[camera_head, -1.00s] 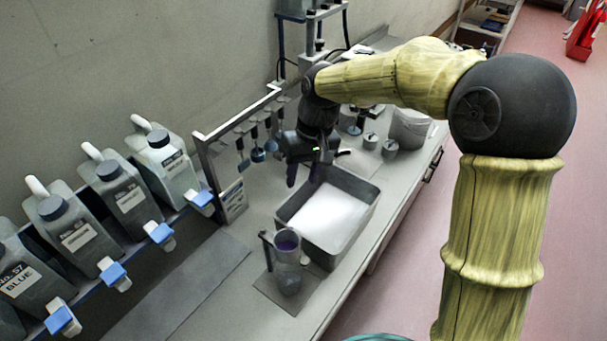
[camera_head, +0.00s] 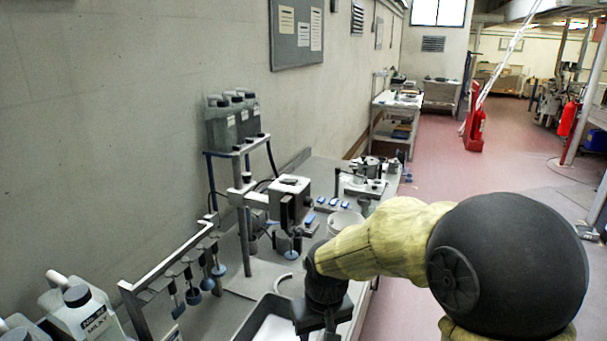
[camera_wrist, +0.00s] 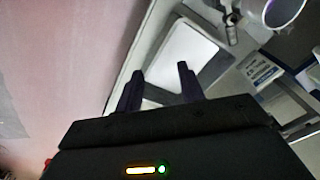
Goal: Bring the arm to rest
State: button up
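My gripper (camera_wrist: 159,76) shows in the wrist view with its two dark fingers spread apart and nothing between them. In the head view my arm bends out from the right, and its dark wrist hangs down over the bench; the fingertips are cut off by the lower edge. The grey tray (camera_wrist: 216,70) with a white sheet or filling (camera_wrist: 186,50) lies beyond the fingers in the wrist view. Whether the fingers touch it, I cannot tell, but they appear above it. In the head view only part of the tray (camera_head: 252,312) shows, beside my wrist.
A rack with hanging tools (camera_head: 190,275) and a bottle labelled MILKY (camera_head: 88,318) stand at the left. A dosing stand (camera_head: 240,195), a white bucket (camera_head: 345,221) and small equipment are on the bench behind. The pink floor (camera_head: 440,170) right of the bench is open.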

jog(key=s+d+f+m+t, duration=0.1)
jog(key=s+d+m, duration=0.1)
jog(key=s+d, duration=0.2)
jog(key=s+d+f+m, duration=0.1)
jog(key=s+d, duration=0.3)
jog(key=d, duration=0.4)
jog(key=shift+d+f+m+t+h, duration=0.25)
jog(key=shift+d+m+t+h, duration=0.15)
jog(key=shift+m, duration=0.1)
jog(key=shift+w, duration=0.1)
